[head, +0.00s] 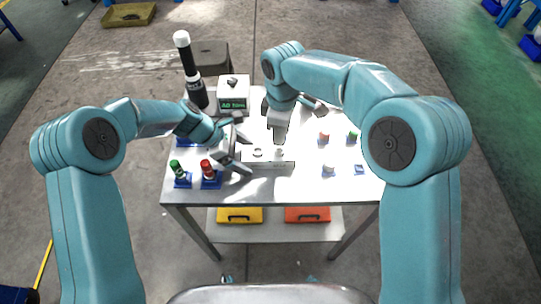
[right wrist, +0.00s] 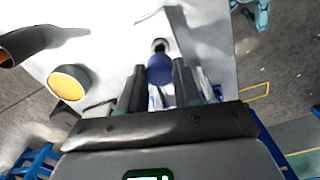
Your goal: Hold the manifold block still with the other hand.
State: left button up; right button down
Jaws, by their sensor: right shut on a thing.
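The manifold block (head: 268,165) is a pale grey bar lying near the table's front middle, with round ports on top. My left gripper (head: 236,153) is at the block's left end with its fingers spread; I cannot tell whether they touch it. My right gripper (head: 279,143) points down over the block's right part. In the right wrist view its fingers (right wrist: 158,88) are shut on a small blue part (right wrist: 160,68), with a dark ring and pale tip beyond it. Whether this part touches a port is unclear.
Green-topped (head: 180,170) and red-topped (head: 207,168) fittings stand on blue bases at the front left. Small red (head: 324,135), green (head: 352,135) and white (head: 328,169) parts stand at the right. A display box (head: 234,94) and a black-and-white cylinder (head: 190,70) stand behind.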

pick_arm(q)
jog(key=shift+a+r, duration=0.1)
jog(key=v, duration=1.1)
jog(key=shift+a+r, duration=0.25)
jog(key=shift+r, duration=0.05)
